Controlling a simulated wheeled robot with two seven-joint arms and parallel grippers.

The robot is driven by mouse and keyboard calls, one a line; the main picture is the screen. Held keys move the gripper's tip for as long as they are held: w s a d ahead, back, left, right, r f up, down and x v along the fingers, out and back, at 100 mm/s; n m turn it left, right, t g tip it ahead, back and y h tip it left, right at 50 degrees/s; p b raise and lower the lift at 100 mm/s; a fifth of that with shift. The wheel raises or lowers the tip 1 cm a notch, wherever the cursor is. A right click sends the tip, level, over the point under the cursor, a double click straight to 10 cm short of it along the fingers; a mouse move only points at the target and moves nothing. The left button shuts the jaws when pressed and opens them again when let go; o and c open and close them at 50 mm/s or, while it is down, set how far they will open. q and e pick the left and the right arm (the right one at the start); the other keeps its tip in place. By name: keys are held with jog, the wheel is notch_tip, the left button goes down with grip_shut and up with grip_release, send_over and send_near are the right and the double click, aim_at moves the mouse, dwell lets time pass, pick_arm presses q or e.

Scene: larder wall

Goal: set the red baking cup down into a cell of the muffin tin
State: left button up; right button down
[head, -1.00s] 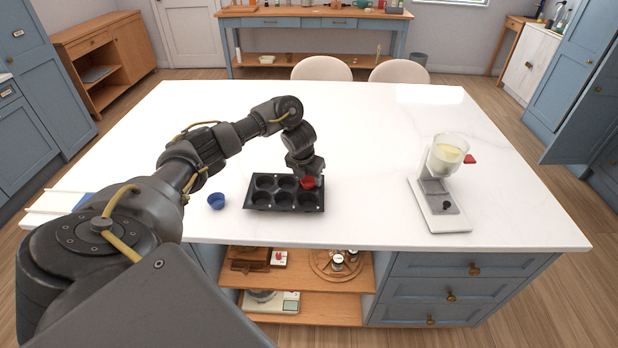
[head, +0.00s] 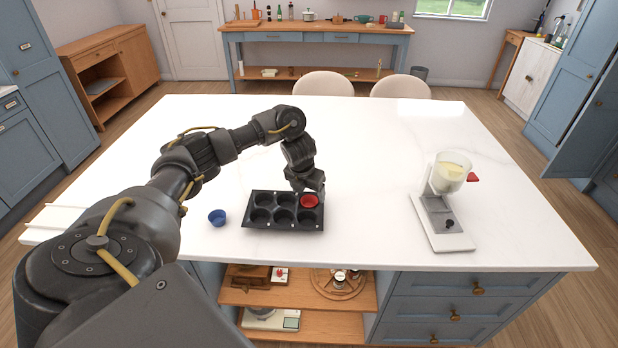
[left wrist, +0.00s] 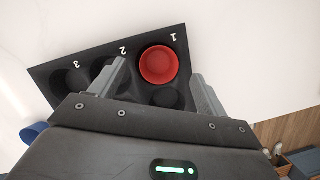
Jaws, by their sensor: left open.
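The black muffin tin (head: 284,225) lies on the white worktop, with two rows of cells. The red baking cup (head: 310,201) sits upright in the back right cell; in the left wrist view the cup (left wrist: 159,65) is in the cell beside the number 1. My left gripper (head: 309,188) is just behind and above the cup. In the left wrist view its fingers (left wrist: 160,72) are spread on either side of the cup, apart from it. The other visible cells look empty. My right gripper is not in view.
A blue baking cup (head: 217,217) stands on the worktop left of the tin. A white appliance with a clear bowl (head: 447,177) stands at the right. The worktop (head: 370,180) between tin and appliance is clear.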

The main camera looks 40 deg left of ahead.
pick_arm(q)
jog(key=d+p+v, duration=0.1)
jog(key=v, duration=0.7)
jog(key=shift+p, duration=0.4)
jog(key=shift+w+d+r, duration=0.1)
jog(key=shift+d+r, duration=0.05)
jog(key=shift+d, duration=0.05)
